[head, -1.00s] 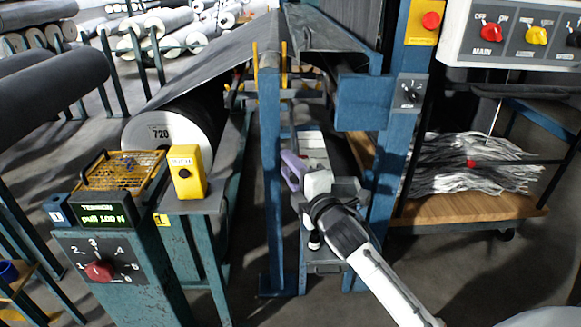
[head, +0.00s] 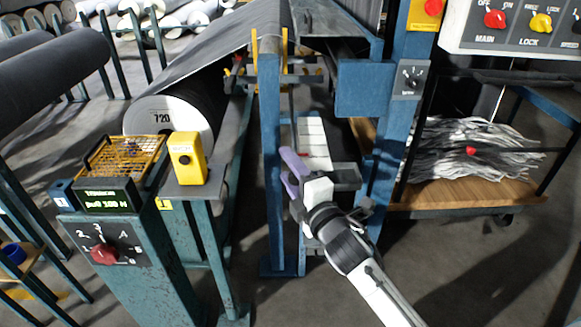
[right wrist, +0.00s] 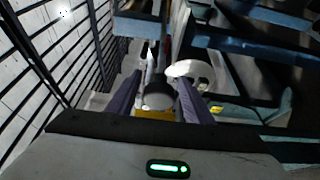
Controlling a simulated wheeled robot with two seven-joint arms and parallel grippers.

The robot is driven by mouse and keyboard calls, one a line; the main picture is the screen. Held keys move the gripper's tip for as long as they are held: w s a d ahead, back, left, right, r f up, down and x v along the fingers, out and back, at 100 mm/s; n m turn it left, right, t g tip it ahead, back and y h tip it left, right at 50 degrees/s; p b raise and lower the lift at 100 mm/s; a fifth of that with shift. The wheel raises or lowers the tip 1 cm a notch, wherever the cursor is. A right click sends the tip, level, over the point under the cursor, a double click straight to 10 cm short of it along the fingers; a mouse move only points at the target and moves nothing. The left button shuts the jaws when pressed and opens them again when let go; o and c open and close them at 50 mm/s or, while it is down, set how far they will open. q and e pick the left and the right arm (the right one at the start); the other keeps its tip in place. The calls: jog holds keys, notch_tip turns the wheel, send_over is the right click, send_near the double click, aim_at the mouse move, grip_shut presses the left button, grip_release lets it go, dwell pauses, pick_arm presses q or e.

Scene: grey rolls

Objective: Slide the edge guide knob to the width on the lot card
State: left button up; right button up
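My right gripper (head: 290,165), with purple fingers, reaches in between the blue posts of the machine. In the right wrist view its two fingers (right wrist: 157,98) stand apart, so it is open. A dark rounded piece (right wrist: 158,97) with yellow below it shows between the fingers; I cannot tell whether it is the edge guide knob or whether it is touched. A white panel with faint marks (head: 313,138) lies just beyond the gripper; its marks are too small to read. I cannot make out the lot card. My left gripper is not in view.
A tension post with a red dial (head: 104,254) and a yellow button box (head: 187,160) stand left. A blue post (head: 269,180) is close beside the gripper. A dark roll marked 720 (head: 162,117) is behind. A switch panel (head: 515,25) hangs at upper right.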

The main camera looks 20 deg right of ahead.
jog(key=s, duration=1)
jog(key=shift+s, duration=0.15)
jog(key=s+a+f+m+g+y, duration=0.1)
jog(key=s+a+f+m+g, duration=0.1)
jog(key=s+f+m, duration=0.3)
jog(key=s+a+f+m+g+p, duration=0.1)
jog(key=s+a+f+m+g, duration=0.2)
jog(key=s+f, duration=0.5)
jog(key=s+a+f+m+g+y, duration=0.1)
jog(key=s+f+m+g, duration=0.3)
jog(key=f, duration=1)
jog(key=s+a+m, duration=0.1)
jog(key=s+m, duration=0.1)
jog(key=m, duration=0.1)
jog(key=shift+s+a+m+y+p, duration=0.3)
jog(key=shift+a+m, duration=0.1)
jog(key=shift+c, duration=0.5)
